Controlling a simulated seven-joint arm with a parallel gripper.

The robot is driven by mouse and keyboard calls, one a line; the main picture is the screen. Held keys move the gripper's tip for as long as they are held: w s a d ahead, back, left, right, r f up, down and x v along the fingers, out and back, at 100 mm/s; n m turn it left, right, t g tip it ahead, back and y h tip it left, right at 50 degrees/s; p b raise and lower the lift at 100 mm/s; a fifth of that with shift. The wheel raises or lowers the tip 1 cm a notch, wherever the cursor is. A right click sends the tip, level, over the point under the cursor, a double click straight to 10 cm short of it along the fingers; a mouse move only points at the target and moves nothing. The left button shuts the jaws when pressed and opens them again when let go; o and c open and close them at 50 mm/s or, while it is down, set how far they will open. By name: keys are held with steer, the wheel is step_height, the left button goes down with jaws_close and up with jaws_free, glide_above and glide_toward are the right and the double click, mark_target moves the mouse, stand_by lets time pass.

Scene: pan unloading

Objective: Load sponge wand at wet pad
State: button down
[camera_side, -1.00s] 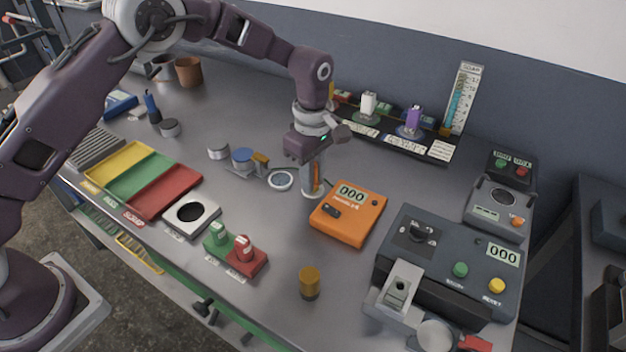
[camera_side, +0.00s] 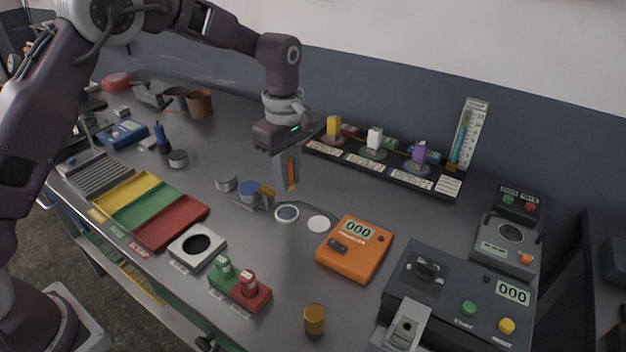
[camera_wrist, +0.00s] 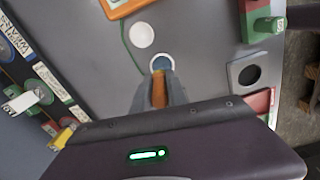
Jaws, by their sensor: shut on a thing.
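My gripper (camera_side: 288,180) is shut on the sponge wand (camera_side: 291,185), a slim orange piece whose lower end shows between the fingers. It points down and is held above the bench. The wand also shows in the wrist view (camera_wrist: 159,90), between the fingertips. A round pad with a pale rim and blue-grey middle (camera_side: 287,213), which looks like the wet pad, lies on the bench just below and in front of the wand tip. It also shows in the wrist view (camera_wrist: 162,62), just beyond the tip. The wand appears apart from the pad.
A plain white disc (camera_side: 318,224) lies right of the pad, near an orange meter (camera_side: 355,248) reading 000. A dark rack (camera_side: 385,167) with coloured blocks stands behind. Front bench has some clear room.

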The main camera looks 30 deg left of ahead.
mark_target(287, 213)
steer(key=shift+s+a+f, duration=0.1)
steer(key=shift+a+f, duration=0.05)
steer(key=shift+f, duration=1.45)
steer(key=shift+s+a+f, duration=0.1)
steer(key=shift+a+f, duration=0.05)
steer(key=shift+f, duration=1.4)
steer(key=shift+f, duration=0.6)
steer(key=shift+r, duration=3.55)
